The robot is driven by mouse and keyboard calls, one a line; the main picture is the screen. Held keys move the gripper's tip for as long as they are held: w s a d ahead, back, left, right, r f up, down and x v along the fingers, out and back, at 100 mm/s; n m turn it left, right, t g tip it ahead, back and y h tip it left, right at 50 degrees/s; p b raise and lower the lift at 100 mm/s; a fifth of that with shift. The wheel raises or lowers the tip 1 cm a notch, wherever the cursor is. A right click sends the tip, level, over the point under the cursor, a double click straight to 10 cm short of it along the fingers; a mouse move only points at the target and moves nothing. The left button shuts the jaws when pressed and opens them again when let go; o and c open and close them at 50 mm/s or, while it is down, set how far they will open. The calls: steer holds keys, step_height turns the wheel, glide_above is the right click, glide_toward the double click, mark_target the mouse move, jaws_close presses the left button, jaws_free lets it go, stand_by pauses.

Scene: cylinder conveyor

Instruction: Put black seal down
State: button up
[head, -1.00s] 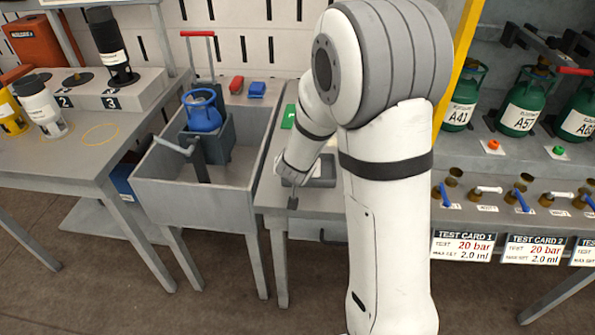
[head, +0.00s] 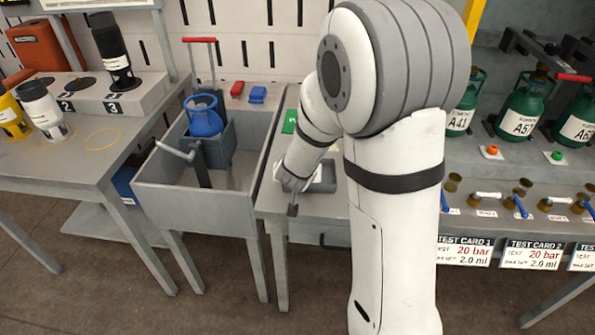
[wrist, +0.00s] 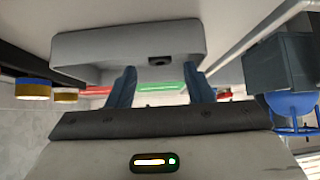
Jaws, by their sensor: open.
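My gripper (head: 292,208) is low over the front part of the grey table, beside the grey tray (head: 324,178). In the wrist view my gripper (wrist: 160,85) shows two blue-grey fingers spread apart with nothing seen between them. The tray (wrist: 90,48) lies beyond the fingertips there. A small black piece (wrist: 160,61), which looks like the black seal, shows at the tray, in line with the gap between the fingers. I cannot tell whether it rests on the tray's floor or against its wall. My arm hides part of the tray in the head view.
A grey sink (head: 197,207) with a blue cylinder (head: 203,116) stands left of the table. Green cylinders (head: 520,110) stand on the bench at right, above brass fittings and test cards (head: 465,250). A left table (head: 80,165) holds black, white and yellow cylinders.

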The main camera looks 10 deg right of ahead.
steer(key=s+a+r+n+g+y+p, duration=0.2)
steer(key=s+a+r+y+p, duration=0.25)
steer(key=s+r, duration=0.85)
steer(key=s+d+r+g+h, duration=0.2)
steer(key=s+d, duration=0.4)
steer(key=s, duration=0.6)
steer(key=r+g, duration=0.1)
steer(key=g, duration=0.1)
steer(key=shift+s+d+n+g+b, duration=0.15)
steer(key=shift+s+n+g+b, duration=0.05)
steer(key=shift+n+g+b, duration=0.1)
steer(key=shift+r+h, duration=0.15)
steer(key=shift+h, duration=0.1)
steer(key=r+p, duration=0.4)
steer(key=r, duration=0.1)
steer(key=shift+s+r+p, duration=0.1)
steer(key=shift+s+p, duration=0.1)
steer(key=shift+p, duration=0.2)
steer(key=shift+f, duration=0.2)
steer(key=shift+c, duration=1.1)
